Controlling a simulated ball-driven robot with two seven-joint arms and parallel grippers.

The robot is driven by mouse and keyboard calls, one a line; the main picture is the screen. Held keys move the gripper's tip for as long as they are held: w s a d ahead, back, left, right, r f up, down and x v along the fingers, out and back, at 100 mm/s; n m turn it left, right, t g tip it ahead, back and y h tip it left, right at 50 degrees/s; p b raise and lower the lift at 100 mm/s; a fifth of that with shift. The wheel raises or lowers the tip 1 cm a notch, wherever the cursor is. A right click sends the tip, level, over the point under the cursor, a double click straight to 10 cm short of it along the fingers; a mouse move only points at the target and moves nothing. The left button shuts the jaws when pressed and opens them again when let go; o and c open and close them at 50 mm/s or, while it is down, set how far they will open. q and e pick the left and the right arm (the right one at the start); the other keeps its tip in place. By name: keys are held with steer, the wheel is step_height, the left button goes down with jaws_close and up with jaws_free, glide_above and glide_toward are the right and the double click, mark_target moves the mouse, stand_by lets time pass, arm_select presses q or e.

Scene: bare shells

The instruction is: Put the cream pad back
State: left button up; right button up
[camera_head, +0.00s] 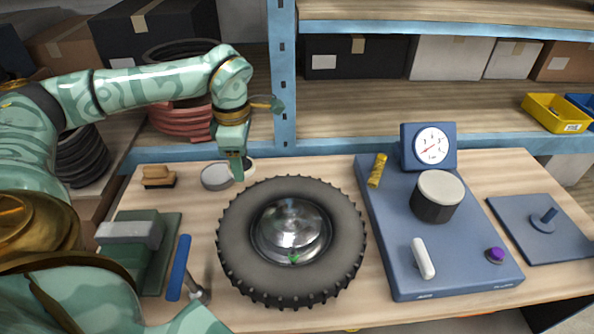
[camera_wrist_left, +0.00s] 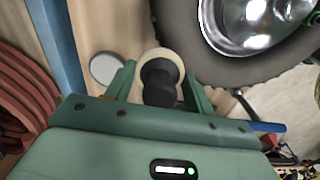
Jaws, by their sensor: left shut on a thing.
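The cream pad (camera_wrist_left: 176,62) is a round cream disc with a black knob handle. My left gripper (camera_wrist_left: 161,88) is shut on the black knob, with one green finger on each side. In the head view my left gripper (camera_head: 237,170) points down behind the tyre, and only a sliver of the cream pad (camera_head: 249,164) shows beside its fingers. I cannot tell whether the pad touches the table. A round, shallow grey dish (camera_head: 216,178) lies just left of the pad; it also shows in the left wrist view (camera_wrist_left: 107,68). My right gripper is out of view.
A large tyre (camera_head: 237,243) with a shiny hub fills the middle of the table. A brush (camera_head: 158,178), a green vise-like block (camera_head: 140,250) and a blue-handled tool (camera_head: 179,267) are at left. A blue gauge station (camera_head: 400,255) stands at right. A blue rack post (camera_head: 284,80) rises behind.

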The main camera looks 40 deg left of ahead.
arm_select(q)
steer(key=w+a+f+b, duration=0.1)
steer(key=w+f, duration=0.2)
steer(key=w, duration=0.1)
steer(key=w+a+f+b, duration=0.1)
steer(key=w+f, duration=0.2)
steer(key=w, duration=0.1)
steer(key=w+a+f+b, duration=0.1)
steer(key=w+f, duration=0.2)
steer(key=w, duration=0.1)
steer(key=shift+w+a+f, duration=0.1)
steer(key=shift+w+f, duration=0.1)
steer(key=shift+w, duration=0.15)
steer(key=shift+w+f+b, duration=0.2)
steer(key=shift+f+b, duration=0.05)
steer(key=shift+b, duration=0.05)
steer(key=shift+f+b, duration=0.4)
steer(key=shift+f, duration=1.15)
steer(key=shift+f, duration=0.15)
steer(key=o, duration=0.9)
step_height(320, 180, up, 12)
steer(key=p, duration=0.3)
steer(key=shift+r, duration=0.2)
